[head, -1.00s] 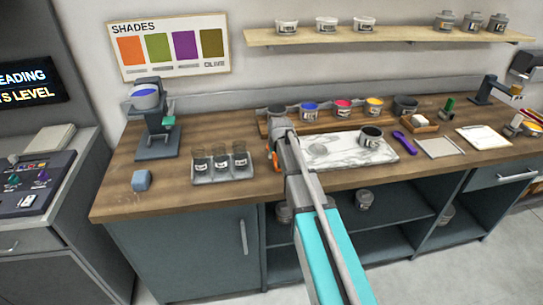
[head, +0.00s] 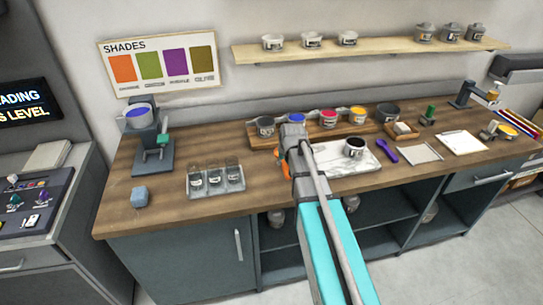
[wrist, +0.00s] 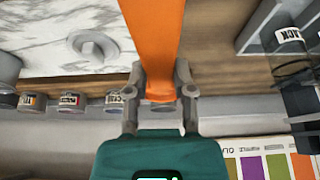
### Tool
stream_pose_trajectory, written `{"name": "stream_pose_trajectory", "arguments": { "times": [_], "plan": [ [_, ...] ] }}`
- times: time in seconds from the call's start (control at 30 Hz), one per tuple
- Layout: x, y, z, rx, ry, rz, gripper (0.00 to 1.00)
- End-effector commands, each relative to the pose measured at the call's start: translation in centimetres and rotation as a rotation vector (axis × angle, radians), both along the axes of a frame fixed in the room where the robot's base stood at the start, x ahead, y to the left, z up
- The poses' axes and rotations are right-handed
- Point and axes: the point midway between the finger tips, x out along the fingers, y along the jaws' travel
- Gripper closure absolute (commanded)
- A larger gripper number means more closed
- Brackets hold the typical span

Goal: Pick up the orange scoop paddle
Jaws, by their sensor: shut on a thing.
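The orange scoop paddle (wrist: 152,40) fills the upper middle of the wrist view, stretching away from my gripper (wrist: 160,88). The two grey fingers are shut on its near end, one on each side. In the head view only a small orange bit of the paddle (head: 277,153) shows beside my gripper (head: 284,150); my arm hides the rest. My gripper is over the counter, left of the white marble slab (head: 335,162). The paddle's far end is cut off by the wrist view's edge.
A tray of glass jars (head: 215,192) stands on the counter left of my arm. A wooden rack (head: 262,137) with several ink pots is behind it.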

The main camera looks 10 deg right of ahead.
Motion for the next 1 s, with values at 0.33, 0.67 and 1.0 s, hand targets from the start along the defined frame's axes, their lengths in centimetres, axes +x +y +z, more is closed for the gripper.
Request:
{"name": "stream_pose_trajectory", "arguments": {
  "times": [0.33, 0.67, 1.0],
  "plan": [
    [-2.9, -1.7, 1.6, 0.000, 0.000, 0.000, 1.00],
    [-3.1, -1.8, 1.6, 0.000, 0.000, 0.001, 1.00],
    [-3.1, -1.8, 1.6, 0.000, 0.000, 0.001, 0.71]
  ]
}}
